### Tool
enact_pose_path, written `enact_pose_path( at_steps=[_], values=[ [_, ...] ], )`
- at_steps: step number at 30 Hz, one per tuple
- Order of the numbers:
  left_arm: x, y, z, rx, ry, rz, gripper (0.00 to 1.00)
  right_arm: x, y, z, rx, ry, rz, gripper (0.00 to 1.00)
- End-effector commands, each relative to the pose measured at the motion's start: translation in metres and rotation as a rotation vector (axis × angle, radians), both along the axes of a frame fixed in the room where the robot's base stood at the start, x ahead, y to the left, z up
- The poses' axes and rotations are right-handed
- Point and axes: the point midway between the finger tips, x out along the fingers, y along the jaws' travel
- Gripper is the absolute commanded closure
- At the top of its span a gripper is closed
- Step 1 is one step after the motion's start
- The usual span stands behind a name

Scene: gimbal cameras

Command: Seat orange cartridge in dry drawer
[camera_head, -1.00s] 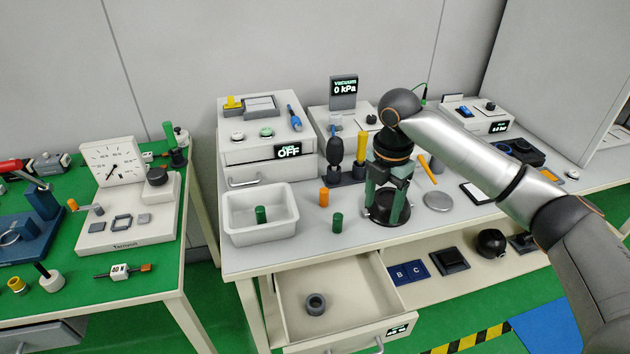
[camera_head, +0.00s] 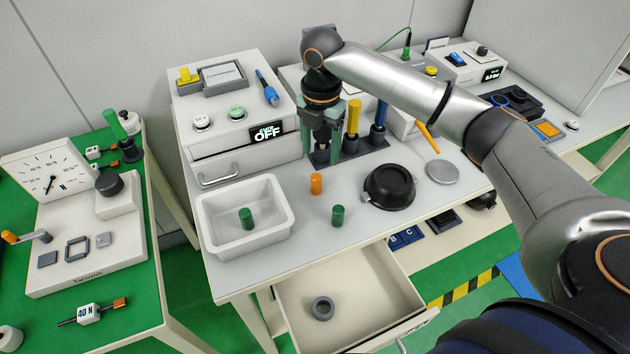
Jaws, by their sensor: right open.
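My right gripper (camera_head: 322,150) points down behind the orange cartridge, at the tool rack, apart from the cartridge. Its green-grey fingers are open. They overlap the rack's left part in the picture, so I cannot tell whether anything stands between them. My left gripper is not in view.
A white tray (camera_head: 208,228) holds one green cylinder (camera_head: 246,218); another green cylinder (camera_head: 338,215) stands on the bench. A black round dish (camera_head: 390,187) and a grey disc (camera_head: 442,171) lie to the right. The rack (camera_head: 372,146) holds yellow and blue tools. A box reading OFF (camera_head: 240,127) stands behind the tray.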

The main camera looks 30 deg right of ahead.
Motion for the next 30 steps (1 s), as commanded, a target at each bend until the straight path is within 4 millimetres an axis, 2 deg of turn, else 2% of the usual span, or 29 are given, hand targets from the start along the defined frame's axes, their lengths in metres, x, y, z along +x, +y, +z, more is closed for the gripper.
enact_pose_path(
  at_steps=[3,10,18,27,30],
  values=[
    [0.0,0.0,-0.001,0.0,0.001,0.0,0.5,0.0,0.0,-0.018,0.0,0.001,-0.001,0.33],
    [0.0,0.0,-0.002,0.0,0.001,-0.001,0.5,0.001,0.003,-0.036,0.0,0.0,0.0,0.33],
    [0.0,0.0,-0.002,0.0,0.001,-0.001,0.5,0.001,0.008,-0.073,0.0,0.0,-0.001,0.33],
    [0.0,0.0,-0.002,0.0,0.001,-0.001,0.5,0.002,0.008,-0.079,0.0,-0.002,0.0,0.33],
    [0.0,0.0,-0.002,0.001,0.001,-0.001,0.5,0.002,0.008,-0.079,0.0,-0.002,0.0,0.43]
  ],
)
